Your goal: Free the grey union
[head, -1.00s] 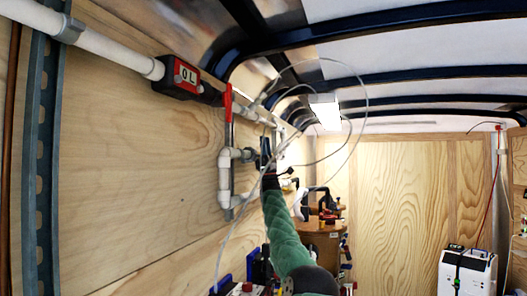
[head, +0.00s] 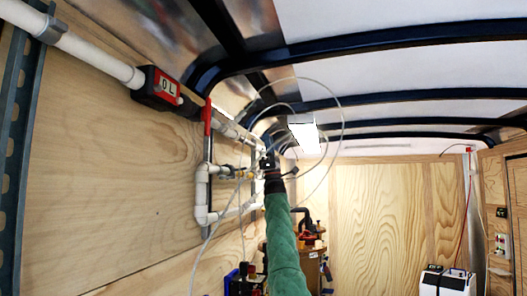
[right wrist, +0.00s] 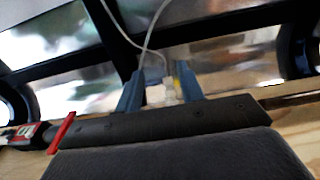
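White pipework (head: 203,190) forms a loop on the left wooden wall, below a red-handled valve (head: 208,116). A small greyish fitting (head: 224,171) sits on its middle branch; I cannot tell for sure that it is the grey union. My right gripper (head: 268,160), on the green-sleeved arm, is raised beside the pipework's far part. In the right wrist view my right gripper (right wrist: 158,88) has its two blue fingers apart. A pale fitting (right wrist: 160,95) and a yellow piece show between them, with no clear contact. My left gripper is not in view.
A red and black meter (head: 165,88) is on the upper white pipe. Thin clear tubes loop around my right gripper. A round wooden bench (head: 310,262) with tools stands behind the arm. A white machine (head: 445,282) is at the lower right.

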